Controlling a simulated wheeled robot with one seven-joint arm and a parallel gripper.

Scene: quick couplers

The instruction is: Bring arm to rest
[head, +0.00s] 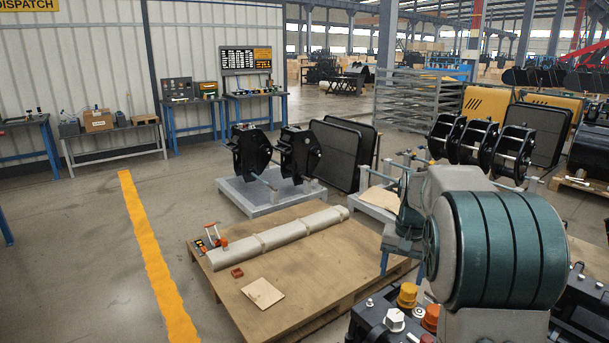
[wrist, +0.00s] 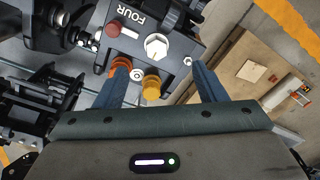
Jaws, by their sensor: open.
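In the wrist view my gripper (wrist: 160,66) is open, its two blue fingers wide apart with nothing held between them. Beyond the fingers is a dark coupler block (wrist: 185,48) marked FOUR. It carries a white cap (wrist: 156,46), a yellow-orange cap (wrist: 151,88), an orange cap (wrist: 121,62) and a red cap (wrist: 113,28). The orange cap shows close by the left finger; I cannot tell whether they touch. In the head view the block (head: 372,318) is at the bottom right, beside my large grey and teal arm. My fingers are hidden in that view.
A wooden pallet (head: 325,266) with a long wrapped roll (head: 280,238) lies left of my arm. Black machine attachments (head: 250,150) stand on a grey base behind it. Dark machinery (head: 588,305) is close at the right. Open floor with a yellow line (head: 150,255) lies left.

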